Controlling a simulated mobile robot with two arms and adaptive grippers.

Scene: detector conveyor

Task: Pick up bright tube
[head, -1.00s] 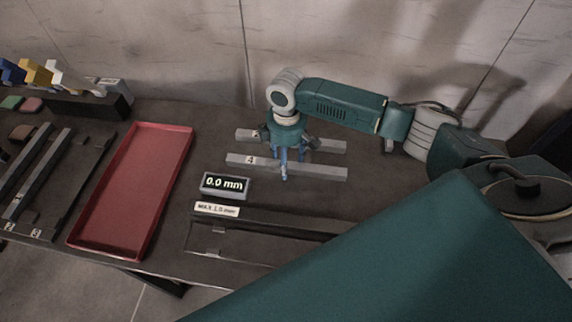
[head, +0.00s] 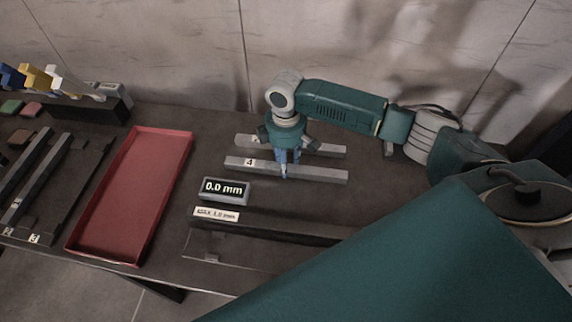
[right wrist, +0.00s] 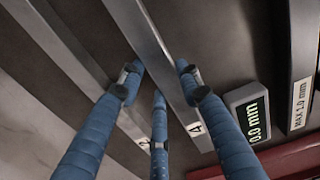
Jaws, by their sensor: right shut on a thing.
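A light grey square tube labelled 4 (head: 318,172) lies across the bench, behind the display, and also shows in the right wrist view (right wrist: 160,58). A second grey tube (head: 328,149) lies behind it, roughly parallel; its label is partly covered by my gripper and I cannot read it surely. My right gripper (head: 286,167) points down over tube 4. In the right wrist view its blue fingers (right wrist: 159,82) are on both sides of tube 4, shut on it. The tube appears to rest on the bench. My left gripper is out of view.
A small display reading 0.0 mm (head: 225,190) stands in front of tube 4, with a "MAX 1.0 mm" gauge (head: 217,214) nearer. An empty red tray (head: 150,131) lies left. More bars (head: 40,180) lie farther left. A wall stands behind.

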